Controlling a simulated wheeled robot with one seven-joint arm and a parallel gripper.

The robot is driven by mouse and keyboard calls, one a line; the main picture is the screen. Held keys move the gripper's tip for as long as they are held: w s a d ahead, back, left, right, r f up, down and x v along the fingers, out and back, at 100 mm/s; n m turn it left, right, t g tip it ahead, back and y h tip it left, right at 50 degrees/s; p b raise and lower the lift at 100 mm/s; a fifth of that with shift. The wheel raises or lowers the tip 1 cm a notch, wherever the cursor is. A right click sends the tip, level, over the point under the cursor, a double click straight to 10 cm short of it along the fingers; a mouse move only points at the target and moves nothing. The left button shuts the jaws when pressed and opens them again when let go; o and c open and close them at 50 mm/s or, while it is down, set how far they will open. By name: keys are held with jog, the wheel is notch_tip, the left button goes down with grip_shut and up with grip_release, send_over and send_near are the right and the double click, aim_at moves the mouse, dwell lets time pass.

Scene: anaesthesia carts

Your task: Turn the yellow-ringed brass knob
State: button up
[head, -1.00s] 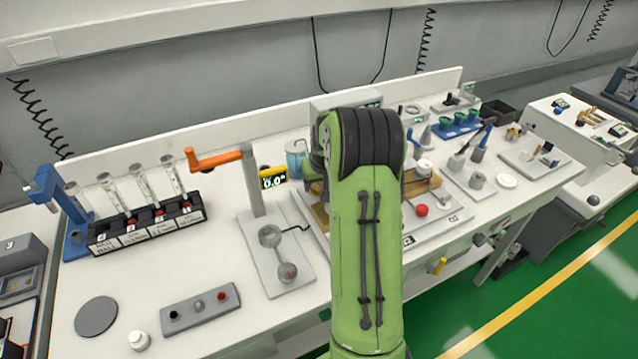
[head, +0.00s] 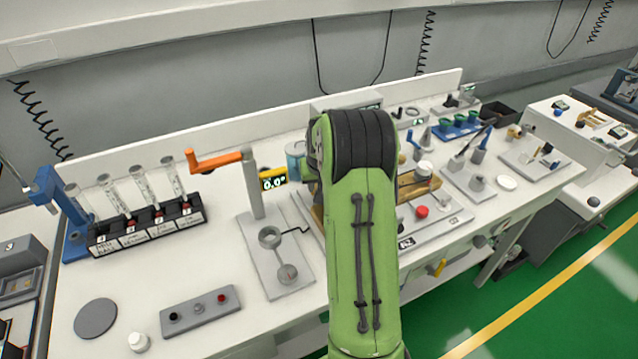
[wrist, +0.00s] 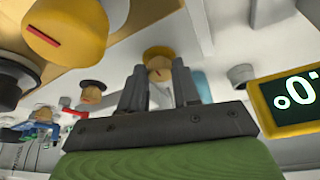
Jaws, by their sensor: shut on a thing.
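In the wrist view my gripper (wrist: 160,92) is shut on a brass knob (wrist: 158,67) with a yellow top, which shows between its two dark fingers. The fingertips reach the knob's sides; its lower part is hidden. A yellow-framed display (wrist: 292,101) is at the right of that view; the same display (head: 273,179) in the head view reads 0.0°. A larger brass-yellow knob (wrist: 68,30) with a red mark is at the upper left of the wrist view. In the head view my arm hides my gripper and the held knob.
An orange crank handle (head: 215,160) on a grey post stands left of the display. A rack of syringes (head: 148,228) is farther left. A red knob (head: 422,212) and a wooden block (head: 415,186) are close to my arm's right. The front-left bench holds a grey disc (head: 96,318).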

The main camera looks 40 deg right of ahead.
jog(key=m, duration=0.1)
jog(key=m+h, duration=0.1)
jog(key=m, duration=0.1)
jog(key=shift+w+a+g, duration=0.15)
jog(key=shift+a+g, duration=0.05)
jog(key=shift+g, duration=0.2)
jog(key=shift+w+m+g+h, duration=0.15)
jog(key=shift+m+g, duration=0.15)
jog(key=shift+m, duration=0.65)
jog(key=shift+m+g+h, duration=0.15)
jog(key=shift+m+g, duration=0.15)
jog(key=shift+m, duration=0.65)
jog(key=o, duration=1.1)
jog(key=shift+c, duration=0.2)
jog(key=shift+a+r+p, duration=0.1)
jog(key=shift+p, duration=0.2)
jog(key=p+v, duration=0.3)
jog(key=v, duration=1.2)
jog(key=shift+r, duration=0.3)
